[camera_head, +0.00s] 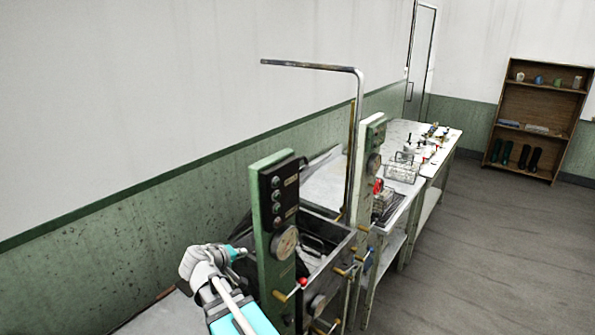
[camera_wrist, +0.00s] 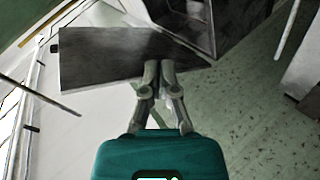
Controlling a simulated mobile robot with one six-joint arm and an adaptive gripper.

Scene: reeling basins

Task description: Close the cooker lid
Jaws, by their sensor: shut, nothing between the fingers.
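The cooker (camera_head: 330,268) is a metal basin behind a green control panel (camera_head: 272,225) with a gauge. Its top is open, and dark metal parts show inside. A grey plate that looks like its lid (camera_head: 322,156) stands tilted up at the back, mostly hidden by the panel. In the wrist view a dark flat plate, apparently the lid (camera_wrist: 105,55), lies beside the open basin (camera_wrist: 190,12). My gripper (camera_wrist: 158,66) is shut and empty, its fingertips overlapping the plate's lower right edge; contact cannot be told. In the head view my gripper (camera_head: 243,252) is left of the panel.
A bent metal pipe (camera_head: 315,66) rises over the cooker. A wall runs along the left. The floor at right is clear up to a wooden shelf (camera_head: 540,107).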

